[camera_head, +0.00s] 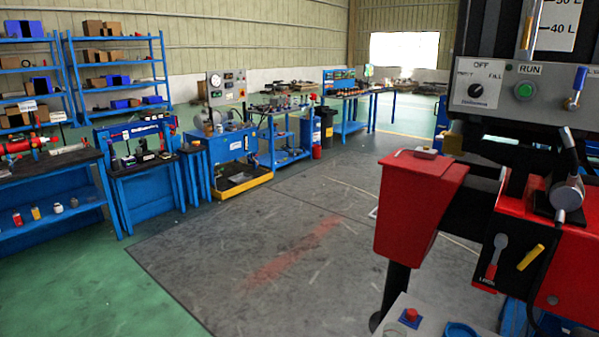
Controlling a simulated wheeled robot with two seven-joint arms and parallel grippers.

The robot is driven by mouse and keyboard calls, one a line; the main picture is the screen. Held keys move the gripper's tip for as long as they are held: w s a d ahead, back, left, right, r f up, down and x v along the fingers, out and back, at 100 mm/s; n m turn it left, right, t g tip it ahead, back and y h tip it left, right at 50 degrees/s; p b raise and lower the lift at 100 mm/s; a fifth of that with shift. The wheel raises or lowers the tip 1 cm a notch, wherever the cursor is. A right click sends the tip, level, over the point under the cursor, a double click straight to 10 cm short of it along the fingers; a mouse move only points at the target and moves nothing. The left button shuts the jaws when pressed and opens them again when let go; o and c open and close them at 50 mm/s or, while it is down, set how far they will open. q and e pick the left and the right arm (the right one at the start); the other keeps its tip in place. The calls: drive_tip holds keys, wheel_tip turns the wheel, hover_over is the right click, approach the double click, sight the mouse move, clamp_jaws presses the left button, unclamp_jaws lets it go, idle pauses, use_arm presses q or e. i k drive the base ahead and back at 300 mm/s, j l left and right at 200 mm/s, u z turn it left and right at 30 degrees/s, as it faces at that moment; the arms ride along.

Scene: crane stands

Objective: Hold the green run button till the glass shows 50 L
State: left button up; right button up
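The green run button (524,90) sits under the RUN label on a grey control panel (497,112) at the upper right. Nothing touches the button. A selector knob (476,90) marked OFF, EMPTY and FILL is left of it; its exact setting is too small to tell. Above the panel stands the sight glass (527,25) beside a white scale (556,28). The 40 L mark shows, and a 50 L mark is partly cut off by the top edge. The liquid level cannot be made out. Neither of my grippers is in view.
A blue-handled valve (574,88) is at the panel's right. Below are a red box (421,205) and a red housing (570,265) with a lever. A red push button (411,315) is at the bottom. Blue benches (230,150) line the back; the grey floor (280,250) between is clear.

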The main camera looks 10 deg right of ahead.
sight(525, 90)
drive_tip(key=z, duration=1.45)
